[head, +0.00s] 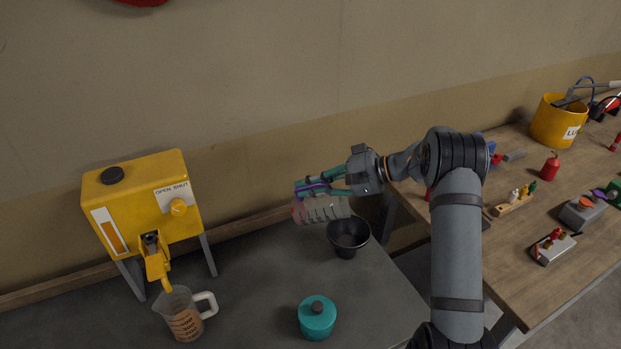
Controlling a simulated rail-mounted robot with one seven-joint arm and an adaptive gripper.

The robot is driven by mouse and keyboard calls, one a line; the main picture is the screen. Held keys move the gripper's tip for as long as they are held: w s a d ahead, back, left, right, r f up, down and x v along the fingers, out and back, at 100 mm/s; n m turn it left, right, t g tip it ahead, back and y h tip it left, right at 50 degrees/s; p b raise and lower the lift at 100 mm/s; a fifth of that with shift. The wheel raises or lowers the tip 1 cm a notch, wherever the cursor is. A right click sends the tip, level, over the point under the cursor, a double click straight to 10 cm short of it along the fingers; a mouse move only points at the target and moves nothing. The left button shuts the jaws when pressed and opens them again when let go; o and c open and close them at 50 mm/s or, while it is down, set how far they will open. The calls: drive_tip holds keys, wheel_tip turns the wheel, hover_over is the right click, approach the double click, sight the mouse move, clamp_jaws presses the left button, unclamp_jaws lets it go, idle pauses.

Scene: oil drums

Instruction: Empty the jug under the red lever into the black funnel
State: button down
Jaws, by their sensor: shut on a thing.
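My gripper (307,184), with teal fingers, is shut on a translucent ribbed vessel (325,209) that looks like a jug. The vessel lies on its side in the air, with a reddish part at its left end. A purple part shows between the fingers. The vessel is above and slightly left of the black funnel (348,240), which stands on the grey bench. I cannot tell whether anything flows from it. Another clear measuring jug (184,318) with a white handle and amber liquid stands under the yellow tank's spout (157,264). I see no clearly red lever.
A teal lidded pot (317,319) sits at the bench (255,290) front. A wooden table (500,258) at the right holds a yellow bucket (557,124) and several small items.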

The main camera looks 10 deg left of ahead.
drive_tip(key=shift+a+r+h+p, duration=0.2)
drive_tip(key=shift+a+h+p, duration=0.15)
drive_tip(key=shift+p, duration=0.7)
drive_tip(key=shift+a+h+p, duration=0.1)
drive_tip(key=shift+h+p, duration=0.15)
drive_tip(key=shift+p, duration=0.45)
